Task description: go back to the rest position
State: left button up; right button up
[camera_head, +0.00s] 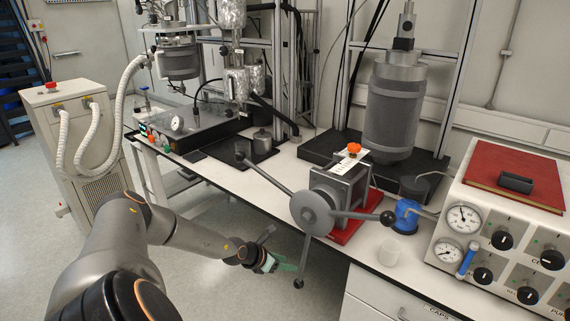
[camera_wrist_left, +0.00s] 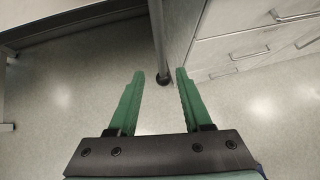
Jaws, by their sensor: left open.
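My left arm (camera_head: 170,228) comes in from the left in the head view. My left gripper (camera_head: 278,259) is in front of the bench, over the floor and below the bench edge. My right gripper is in neither view.
The white bench (camera_head: 240,182) carries a grey valve box with a spoked handwheel (camera_head: 312,212) sticking out over the front edge. A gauge panel (camera_head: 500,235) stands at the right. Drawers (camera_wrist_left: 245,45) lie under the bench. A white cabinet (camera_head: 85,145) stands at the left. Floor (camera_head: 200,285) is clear.

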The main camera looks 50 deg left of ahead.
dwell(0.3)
pick_arm(q)
jog(key=s+d+f+n+h, duration=0.15)
jog(key=d+n, duration=0.35)
jog(key=d, duration=0.5)
jog(key=s+d+f+n+t+h, duration=0.1)
jog(key=d+f+n, duration=0.25)
jog(key=d, duration=0.65)
jog(key=s+d+f+n+h, duration=0.2)
jog(key=d+n, duration=0.4)
jog(key=d, duration=0.5)
jog(key=s+d+n+g+y, duration=0.1)
jog(key=s+d+n, duration=0.3)
jog(key=s+n, duration=0.6)
jog(key=n+y, duration=0.1)
jog(key=n, duration=0.7)
jog(key=shift+s+d+n, duration=0.3)
jog(key=shift+d+n, duration=0.05)
jog(key=shift+r, duration=0.1)
